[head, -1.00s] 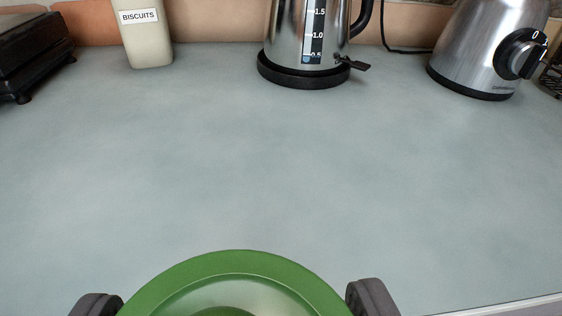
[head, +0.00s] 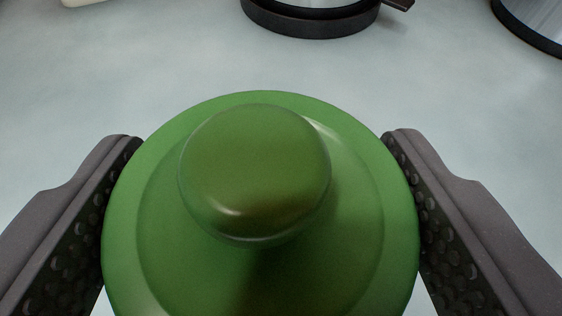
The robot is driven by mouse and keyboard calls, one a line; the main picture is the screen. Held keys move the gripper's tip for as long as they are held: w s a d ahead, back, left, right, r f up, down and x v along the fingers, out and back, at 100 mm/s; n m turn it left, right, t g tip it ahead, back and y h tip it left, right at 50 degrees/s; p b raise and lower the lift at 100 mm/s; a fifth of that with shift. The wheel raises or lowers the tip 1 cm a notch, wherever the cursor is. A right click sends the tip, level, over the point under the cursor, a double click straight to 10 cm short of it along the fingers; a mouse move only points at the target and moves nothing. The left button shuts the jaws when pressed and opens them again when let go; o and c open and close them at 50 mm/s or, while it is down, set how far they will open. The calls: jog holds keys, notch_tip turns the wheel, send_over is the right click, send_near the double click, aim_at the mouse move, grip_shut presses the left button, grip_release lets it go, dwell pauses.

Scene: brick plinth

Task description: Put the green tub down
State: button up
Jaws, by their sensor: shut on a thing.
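The green tub (head: 350,270) has a round lid with a large knob (head: 255,170) on top. It fills the lower middle of the head view, seen from above. My gripper (head: 262,215) is shut on the tub, with one dark, dimpled finger pad at its left side and one at its right. The tub's lower body and base are hidden beneath the lid, so I cannot tell whether it touches the worktop (head: 130,75).
The black base of a kettle (head: 310,20) stands beyond the tub at the top centre. A dark-based metal appliance (head: 535,25) is at the top right. The edge of a cream container (head: 82,2) shows at the top left. The worktop between is clear.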

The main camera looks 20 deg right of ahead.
notch_tip(320, 180, down, 4)
jog(key=shift+r, duration=0.3)
jog(key=o, duration=1)
jog(key=shift+c, duration=0.2)
jog(key=v, duration=1.2)
jog(key=shift+r, duration=0.2)
